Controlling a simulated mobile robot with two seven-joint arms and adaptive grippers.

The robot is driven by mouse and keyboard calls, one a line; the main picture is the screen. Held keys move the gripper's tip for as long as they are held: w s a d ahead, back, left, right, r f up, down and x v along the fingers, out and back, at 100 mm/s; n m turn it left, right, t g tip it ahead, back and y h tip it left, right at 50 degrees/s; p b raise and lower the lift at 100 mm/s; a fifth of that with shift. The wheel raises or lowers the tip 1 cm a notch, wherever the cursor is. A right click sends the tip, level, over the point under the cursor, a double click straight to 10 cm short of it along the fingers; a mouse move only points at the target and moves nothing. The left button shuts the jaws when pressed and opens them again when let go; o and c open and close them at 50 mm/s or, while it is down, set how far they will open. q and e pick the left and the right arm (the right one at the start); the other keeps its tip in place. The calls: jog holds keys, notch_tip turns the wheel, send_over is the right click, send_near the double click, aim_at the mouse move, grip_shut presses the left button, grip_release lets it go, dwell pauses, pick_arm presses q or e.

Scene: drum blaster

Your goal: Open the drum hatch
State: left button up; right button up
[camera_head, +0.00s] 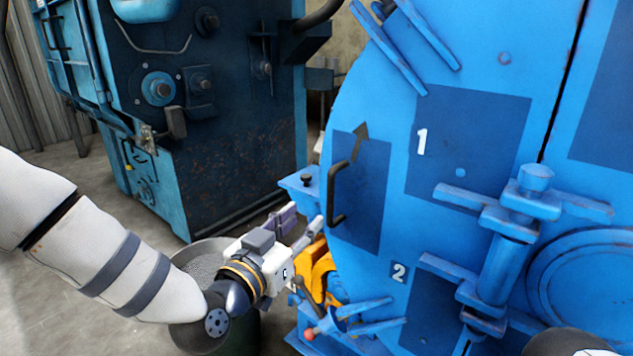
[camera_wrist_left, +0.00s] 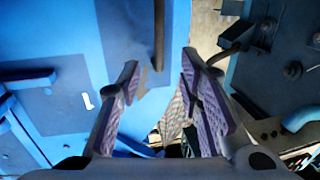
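The drum hatch (camera_head: 470,75) is a large blue rounded door with darker blue panels and white marks 1 and 2. It looks closed against the machine. A black bar handle (camera_head: 333,198) stands upright near its left edge, beside a dark arrow mark. My left gripper (camera_head: 303,217) is open and empty, just left of and below the handle. In the left wrist view, the handle (camera_wrist_left: 159,40) lies ahead, between the lines of the two spread fingers, apart from both. My right gripper is not in view.
A heavy blue hinge (camera_head: 505,250) juts out at the right. A red-tipped lever (camera_head: 310,334) and an orange part (camera_head: 317,270) sit below my left gripper. A dark round bin (camera_head: 245,335) stands under my left forearm. Another blue machine (camera_head: 225,140) stands behind.

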aim_at(329, 191)
pick_arm(q)
jog(key=x, duration=0.3)
jog(key=b+x, duration=0.1)
jog(key=x, duration=0.7)
jog(key=shift+s+r, duration=0.1)
jog(key=shift+r, duration=0.15)
jog(key=shift+w+d+r, duration=0.1)
jog(key=shift+w+d, duration=0.2)
jog(key=shift+w, duration=0.3)
jog(key=shift+c, duration=0.5)
grip_shut()
